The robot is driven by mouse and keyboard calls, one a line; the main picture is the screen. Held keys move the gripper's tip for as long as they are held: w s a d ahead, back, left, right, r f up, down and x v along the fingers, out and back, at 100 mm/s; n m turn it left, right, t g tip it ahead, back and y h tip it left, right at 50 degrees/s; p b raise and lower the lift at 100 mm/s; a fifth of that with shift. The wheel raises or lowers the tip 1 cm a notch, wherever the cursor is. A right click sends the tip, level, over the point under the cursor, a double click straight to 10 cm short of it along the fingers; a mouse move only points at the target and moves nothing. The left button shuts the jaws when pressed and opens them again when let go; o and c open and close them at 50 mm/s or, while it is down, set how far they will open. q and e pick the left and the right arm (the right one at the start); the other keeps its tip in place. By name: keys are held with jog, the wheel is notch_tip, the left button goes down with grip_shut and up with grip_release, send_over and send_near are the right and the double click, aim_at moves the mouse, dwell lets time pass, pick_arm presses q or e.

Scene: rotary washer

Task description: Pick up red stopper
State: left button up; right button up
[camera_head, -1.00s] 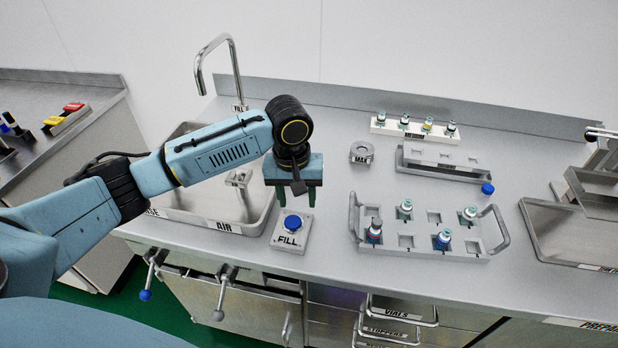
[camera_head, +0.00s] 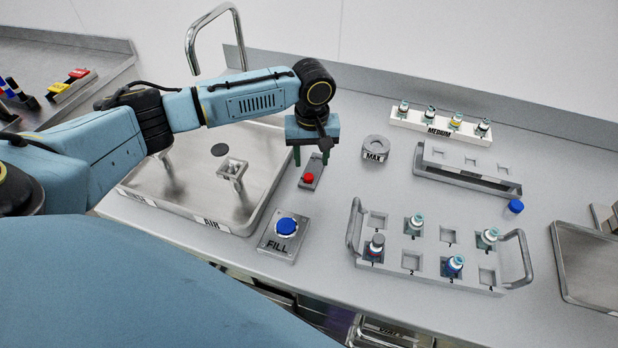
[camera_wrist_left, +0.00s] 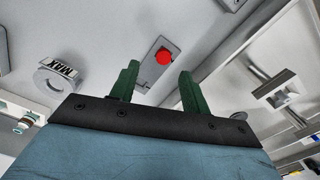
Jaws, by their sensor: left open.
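The red stopper (camera_head: 308,178) is a small round red piece on a narrow grey plate (camera_head: 313,165) on the counter, between the sink and the MAX ring. It also shows in the left wrist view (camera_wrist_left: 164,57), in line with the gap between the fingers. My left gripper (camera_head: 311,158) points down over the far part of that plate. Its two green fingers (camera_wrist_left: 160,80) are apart with nothing between them. The stopper appears in front of and below the fingertips, not touching them. My right gripper is not in view.
A blue FILL button (camera_head: 286,227) stands at the front, right of the sink (camera_head: 245,205). The MAX ring (camera_head: 375,150) is just right of my gripper. A tray (camera_head: 405,262) with several vials and a loose blue stopper (camera_head: 516,206) are further right.

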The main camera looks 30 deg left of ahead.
aim_at(308, 176)
pick_arm(q)
jog(key=shift+s+a+f, duration=0.1)
jog(key=shift+a+f, duration=0.1)
jog(key=shift+f, duration=0.95)
notch_tip(308, 176, down, 3)
jog(key=shift+a+f, duration=0.15)
jog(key=shift+f, duration=0.15)
grip_shut()
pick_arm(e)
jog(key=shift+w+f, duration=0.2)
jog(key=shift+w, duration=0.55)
